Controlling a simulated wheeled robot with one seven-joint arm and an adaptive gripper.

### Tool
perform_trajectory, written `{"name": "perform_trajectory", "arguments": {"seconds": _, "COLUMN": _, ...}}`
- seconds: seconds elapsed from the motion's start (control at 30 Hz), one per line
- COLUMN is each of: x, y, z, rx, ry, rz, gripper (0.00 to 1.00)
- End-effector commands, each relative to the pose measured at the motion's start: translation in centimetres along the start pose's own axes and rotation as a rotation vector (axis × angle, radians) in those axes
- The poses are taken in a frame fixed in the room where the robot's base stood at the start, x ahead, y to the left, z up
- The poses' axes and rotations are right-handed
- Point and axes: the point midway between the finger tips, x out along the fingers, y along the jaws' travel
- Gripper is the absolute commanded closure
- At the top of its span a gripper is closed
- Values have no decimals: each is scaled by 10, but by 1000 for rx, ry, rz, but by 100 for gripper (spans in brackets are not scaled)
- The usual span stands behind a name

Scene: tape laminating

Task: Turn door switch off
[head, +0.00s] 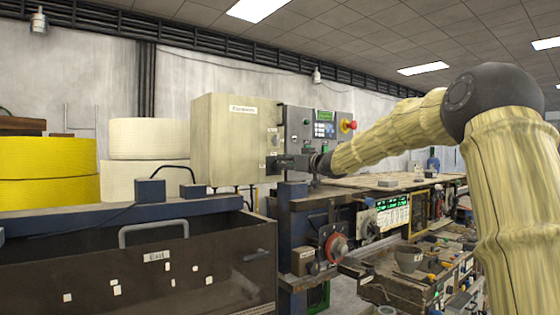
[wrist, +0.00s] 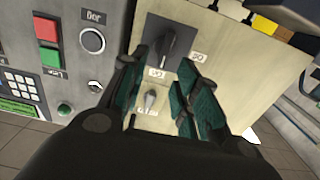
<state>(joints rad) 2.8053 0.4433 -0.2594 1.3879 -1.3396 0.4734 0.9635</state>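My gripper (wrist: 172,88) is open, its teal-padded fingers spread before the pale face of a control box (wrist: 225,60). In the wrist view, a small silver toggle-like switch (wrist: 150,98) shows between the fingers, with no visible grip on it. A larger black rotary knob (wrist: 172,46) sits just beyond the fingertips. A round dark button or knob (wrist: 92,40) is on the grey panel to the left, under a label that seems to read "Door". I cannot tell which control is the door switch. In the head view my gripper (head: 288,162) is at the box's lower right side.
The grey panel (head: 326,126) carries a green display, keypad and red emergency knob (head: 350,124); the wrist view shows its red (wrist: 46,28) and green (wrist: 50,56) buttons. A bench (head: 360,182) lies below my arm. Yellow rolls (head: 48,170) stand at left.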

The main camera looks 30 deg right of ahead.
Motion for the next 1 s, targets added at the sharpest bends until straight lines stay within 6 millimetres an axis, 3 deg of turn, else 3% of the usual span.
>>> {"name": "perform_trajectory", "arguments": {"seconds": 0.33, "x": 36, "y": -2, "z": -1, "rx": 0, "ry": -1, "rz": -2, "gripper": 69}}
{"name": "perform_trajectory", "arguments": {"seconds": 0.8, "x": 45, "y": -2, "z": 0, "rx": 0, "ry": 1, "rz": -3, "gripper": 69}}
{"name": "perform_trajectory", "arguments": {"seconds": 0.83, "x": 45, "y": -2, "z": 0, "rx": 0, "ry": 1, "rz": -3, "gripper": 71}}
{"name": "perform_trajectory", "arguments": {"seconds": 1.0, "x": 44, "y": -2, "z": 0, "rx": 0, "ry": 0, "rz": -2, "gripper": 100}}
